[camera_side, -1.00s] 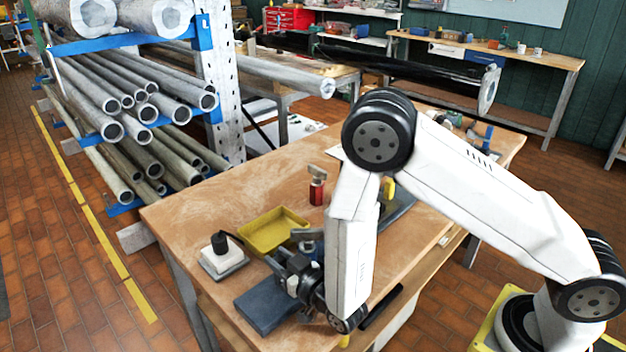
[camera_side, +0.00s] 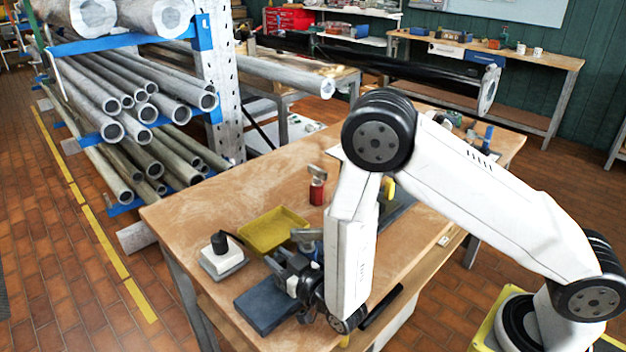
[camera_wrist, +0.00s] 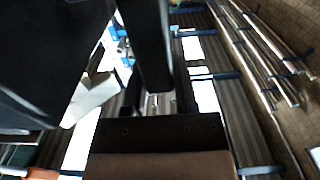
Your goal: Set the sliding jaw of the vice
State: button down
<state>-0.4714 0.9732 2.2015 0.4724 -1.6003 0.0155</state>
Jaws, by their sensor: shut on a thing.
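The vice (camera_side: 265,308) stands at the near left end of the wooden bench, with a blue-grey block low at its front. My gripper (camera_side: 292,281) is down at the vice, below my white forearm, and is shut on a part of it. Dark gripper parts and the arm hide most of the sliding jaw, so I cannot tell exactly which part is held. In the wrist view, my dark gripper (camera_wrist: 150,90) reaches in from the top and a broad dark block (camera_wrist: 160,140) lies across the bottom. The contact there is too dark to make out.
A yellow tray (camera_side: 272,232) lies just behind the vice. A white box with a black knob (camera_side: 222,257) stands to its left, and a red can-like object (camera_side: 317,188) stands farther back. A rack of pipes (camera_side: 140,115) is at the left. The bench's left part (camera_side: 195,205) is clear.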

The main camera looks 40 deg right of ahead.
jog(key=shift+a, duration=2.6)
jog(key=shift+c, duration=2)
grip_release()
jog(key=shift+a, duration=0.1)
jog(key=shift+s, duration=0.15)
jog(key=s, duration=0.7)
jog(key=shift+s, duration=0.3)
jog(key=shift+w, duration=0.1)
